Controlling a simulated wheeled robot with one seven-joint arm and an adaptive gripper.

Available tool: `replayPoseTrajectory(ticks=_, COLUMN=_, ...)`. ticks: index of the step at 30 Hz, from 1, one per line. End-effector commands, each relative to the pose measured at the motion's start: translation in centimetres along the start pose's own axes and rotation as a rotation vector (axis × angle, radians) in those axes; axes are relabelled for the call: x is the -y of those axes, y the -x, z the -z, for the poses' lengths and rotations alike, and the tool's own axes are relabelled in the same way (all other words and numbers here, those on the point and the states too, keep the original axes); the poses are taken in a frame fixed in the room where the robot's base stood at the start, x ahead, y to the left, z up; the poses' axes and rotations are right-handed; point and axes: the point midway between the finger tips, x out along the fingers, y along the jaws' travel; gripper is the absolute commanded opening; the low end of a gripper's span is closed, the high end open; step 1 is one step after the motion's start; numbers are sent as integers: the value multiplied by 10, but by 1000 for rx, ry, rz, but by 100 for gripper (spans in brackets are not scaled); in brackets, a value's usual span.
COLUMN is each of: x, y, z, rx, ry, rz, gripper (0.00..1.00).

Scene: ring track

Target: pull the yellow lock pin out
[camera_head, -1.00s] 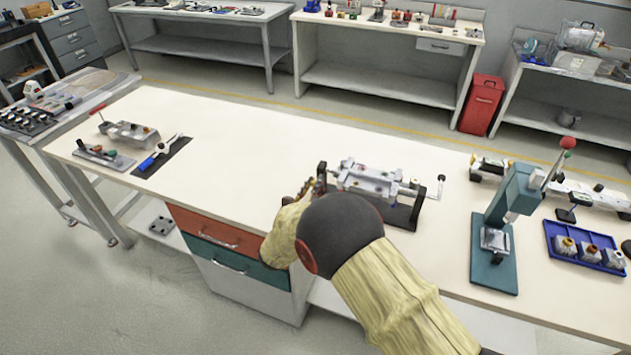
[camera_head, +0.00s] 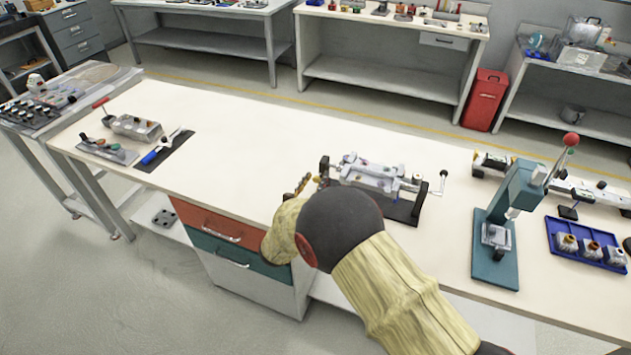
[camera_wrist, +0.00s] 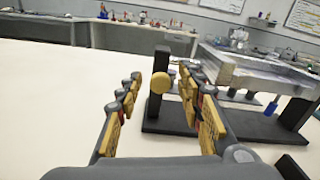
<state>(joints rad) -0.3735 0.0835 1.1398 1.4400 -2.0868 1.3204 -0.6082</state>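The yellow lock pin shows as a round yellow knob (camera_wrist: 160,83) in front of a black upright post (camera_wrist: 157,110) in the wrist view. The post belongs to a grey metal fixture (camera_wrist: 262,75) on a black base, which also stands mid-bench in the head view (camera_head: 372,172). My gripper (camera_wrist: 160,92) is open, its yellow-padded fingers left and right of the knob, with gaps showing on both sides. In the head view my gripper (camera_head: 303,184) is at the fixture's left end, partly hidden by my wrist. The pin's shaft is hidden behind its knob.
A teal press (camera_head: 498,225) and a blue tray of parts (camera_head: 572,262) stand to the right. Tools lie on a dark mat (camera_head: 172,155) at the left. The pale bench top (camera_head: 240,140) left of the fixture is clear.

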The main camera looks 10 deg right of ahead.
Motion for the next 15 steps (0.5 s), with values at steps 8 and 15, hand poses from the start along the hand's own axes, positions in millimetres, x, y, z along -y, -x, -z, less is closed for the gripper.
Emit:
replayPoseTrajectory(ticks=8, x=-2, y=39, z=0, rx=1, ry=1, rz=-5, gripper=38)
replayPoseTrajectory(ticks=15, x=-2, y=87, z=0, rx=0, ry=2, rz=-5, gripper=38)
